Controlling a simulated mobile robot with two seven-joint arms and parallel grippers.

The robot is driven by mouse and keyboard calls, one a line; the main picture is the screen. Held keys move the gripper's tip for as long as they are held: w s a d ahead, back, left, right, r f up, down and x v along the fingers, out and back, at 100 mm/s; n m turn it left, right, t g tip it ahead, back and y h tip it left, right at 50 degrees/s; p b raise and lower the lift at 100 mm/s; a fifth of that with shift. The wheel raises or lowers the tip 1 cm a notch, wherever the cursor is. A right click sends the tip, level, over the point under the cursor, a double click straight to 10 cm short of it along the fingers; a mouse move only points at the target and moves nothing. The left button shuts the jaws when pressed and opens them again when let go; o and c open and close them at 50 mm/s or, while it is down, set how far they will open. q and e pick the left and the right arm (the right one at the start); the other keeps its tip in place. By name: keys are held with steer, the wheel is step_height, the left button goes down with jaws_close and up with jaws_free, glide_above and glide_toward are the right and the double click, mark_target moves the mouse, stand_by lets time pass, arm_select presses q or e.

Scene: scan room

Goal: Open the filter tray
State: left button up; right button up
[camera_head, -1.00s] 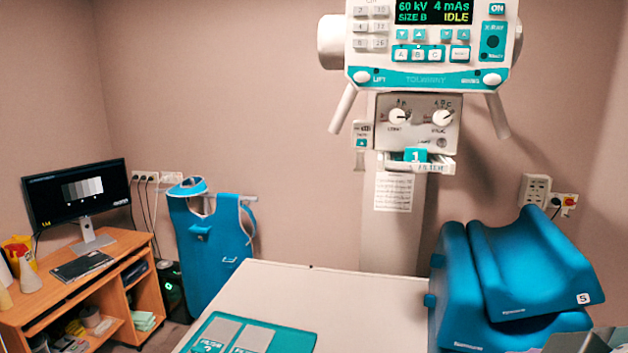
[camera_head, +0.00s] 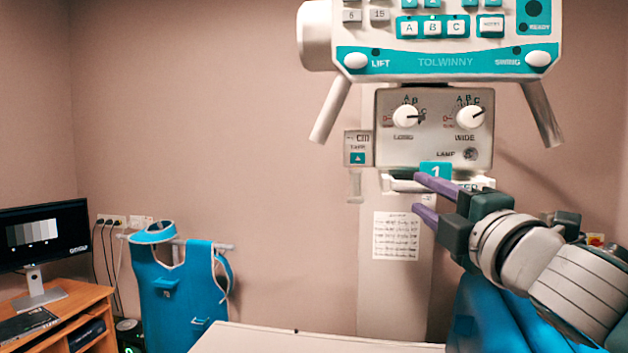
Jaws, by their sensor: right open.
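The filter tray (camera_head: 402,185) is a pale shallow slide under the dial box (camera_head: 433,130), with a teal tag marked 1 (camera_head: 435,169) above it. My right gripper (camera_head: 416,194) comes in from the right, its two purple fingers open and empty. The upper finger overlaps the tray's front in the picture and the lower one is below it. I cannot tell whether either finger touches the tray. The fingers and wrist hide part of the tray's right side and its lettering. My left gripper is not in view.
The control panel (camera_head: 446,62) with two slanting handles hangs above the dial box. The table (camera_head: 300,340) is below, with blue cushions (camera_head: 490,310) at right behind my arm. A blue apron (camera_head: 180,290) and a monitor (camera_head: 42,238) are at left.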

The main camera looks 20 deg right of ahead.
mark_target(416, 190)
steer(key=shift+x, duration=1.8)
steer(key=shift+c, duration=0.3)
steer(key=c, duration=0.6)
jaws_close()
